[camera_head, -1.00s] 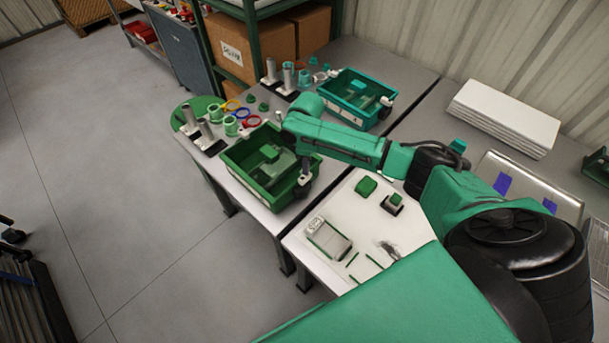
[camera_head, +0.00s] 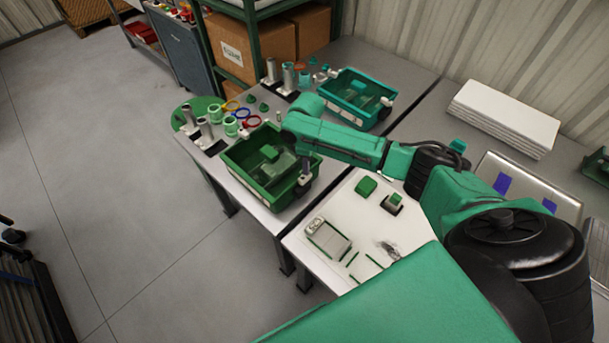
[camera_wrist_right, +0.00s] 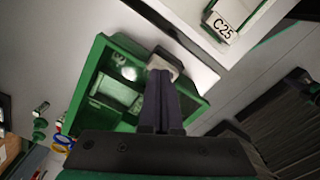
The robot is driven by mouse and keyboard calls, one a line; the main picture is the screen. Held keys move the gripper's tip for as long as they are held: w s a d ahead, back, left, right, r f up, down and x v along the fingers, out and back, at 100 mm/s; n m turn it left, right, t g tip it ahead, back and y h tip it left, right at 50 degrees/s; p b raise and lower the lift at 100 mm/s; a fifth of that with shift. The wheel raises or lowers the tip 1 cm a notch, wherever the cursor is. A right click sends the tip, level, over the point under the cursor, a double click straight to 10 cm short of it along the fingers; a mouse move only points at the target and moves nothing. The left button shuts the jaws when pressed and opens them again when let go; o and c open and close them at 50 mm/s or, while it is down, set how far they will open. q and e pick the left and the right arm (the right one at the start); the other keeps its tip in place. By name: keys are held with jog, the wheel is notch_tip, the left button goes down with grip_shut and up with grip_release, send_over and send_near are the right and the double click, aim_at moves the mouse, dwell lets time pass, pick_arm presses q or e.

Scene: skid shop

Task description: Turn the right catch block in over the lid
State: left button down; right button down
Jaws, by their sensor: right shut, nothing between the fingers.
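The green box (camera_head: 236,172) stands on the grey table. Its lid (camera_head: 283,166) lies inside the rim and has a raised green grip (camera_head: 269,153). The right catch block (camera_head: 304,181) is a small pale block at the box's right end; in the right wrist view it (camera_wrist_right: 164,63) shows just beyond the fingertips. My right gripper (camera_head: 306,164) is over that end, fingers together and empty, pointing at the block. Whether they touch it I cannot tell. The fingers (camera_wrist_right: 160,78) hide part of the block and rim. My left gripper is not in view.
A teal box (camera_head: 347,108) stands farther back on the table. Metal posts (camera_head: 205,128) and coloured rings (camera_head: 240,113) are at the left. A white work surface (camera_head: 330,212) with small green parts is close on the right. White panels (camera_head: 505,117) are stacked behind.

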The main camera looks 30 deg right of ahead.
jog(key=shift+f+b, duration=0.3)
jog(key=shift+f, duration=0.3)
dwell(0.4)
jog(key=shift+r, duration=0.1)
jog(key=shift+r+p, duration=0.25)
jog(key=shift+p, duration=0.45)
jog(key=shift+f, duration=0.1)
jog(key=s+p, duration=0.1)
jog(key=s+d+p, duration=0.1)
jog(key=shift+s+d+p, duration=0.2)
jog(key=shift+d+p, duration=0.05)
jog(key=shift+p, duration=0.1)
jog(key=shift+f, duration=0.1)
